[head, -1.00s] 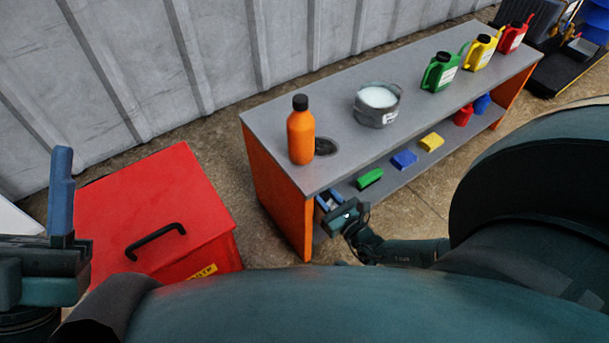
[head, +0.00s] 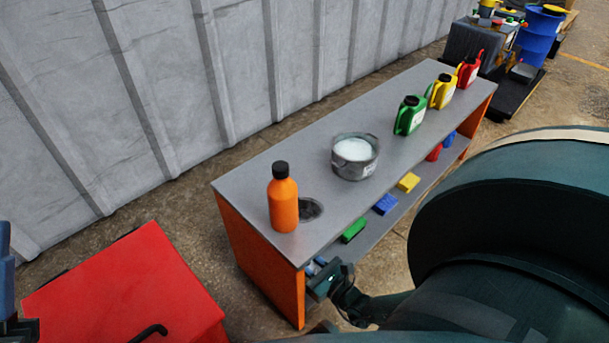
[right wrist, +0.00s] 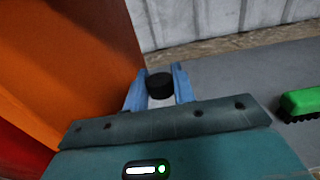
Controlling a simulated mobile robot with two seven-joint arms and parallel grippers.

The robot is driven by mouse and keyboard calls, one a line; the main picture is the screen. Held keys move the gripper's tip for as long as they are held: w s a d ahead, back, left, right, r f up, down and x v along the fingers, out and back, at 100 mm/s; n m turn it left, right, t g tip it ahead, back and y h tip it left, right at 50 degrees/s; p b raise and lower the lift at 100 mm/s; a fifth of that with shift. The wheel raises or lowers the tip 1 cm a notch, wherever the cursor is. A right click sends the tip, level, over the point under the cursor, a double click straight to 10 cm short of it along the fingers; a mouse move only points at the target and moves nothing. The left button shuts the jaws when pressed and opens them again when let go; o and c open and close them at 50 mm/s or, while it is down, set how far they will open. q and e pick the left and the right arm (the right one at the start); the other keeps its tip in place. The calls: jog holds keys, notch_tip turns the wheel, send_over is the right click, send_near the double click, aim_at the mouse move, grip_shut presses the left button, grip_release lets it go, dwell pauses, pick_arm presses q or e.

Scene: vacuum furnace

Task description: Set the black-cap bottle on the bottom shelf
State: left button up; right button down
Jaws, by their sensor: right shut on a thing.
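My right gripper (head: 315,268) is under the bench's near end, at the bottom shelf (head: 373,229). In the right wrist view its blue fingers (right wrist: 160,88) are shut on a small white bottle with a black cap (right wrist: 159,86). The bottle looks upright; its lower part is hidden, so I cannot tell whether it touches the shelf. The grey shelf also shows in the right wrist view (right wrist: 225,88). Only a blue edge of my left gripper (head: 4,258) shows at the left edge; its opening is out of view.
An orange bottle (head: 283,206), also black-capped, a pot (head: 354,171) and several jugs stand on the bench top. The orange end panel (right wrist: 75,60) is close beside the gripper. A red box (head: 120,290) stands left.

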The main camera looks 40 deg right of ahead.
jog(key=c, duration=1.1)
grip_release()
jog(key=shift+c, duration=0.2)
jog(key=shift+r, duration=0.1)
jog(key=shift+s, duration=0.35)
pick_arm(q)
jog(key=f+n+y+p, duration=0.1)
jog(key=w+f+n+y, duration=0.1)
jog(key=n+y, duration=0.1)
jog(key=shift+d+f+t+p, duration=0.1)
jog(key=shift+t+p, duration=0.2)
jog(key=shift+p, duration=0.05)
pick_arm(e)
jog(key=s+d, duration=0.1)
jog(key=s, duration=1)
jog(key=shift+s, duration=0.15)
pick_arm(q)
jog(key=shift+s, duration=0.15)
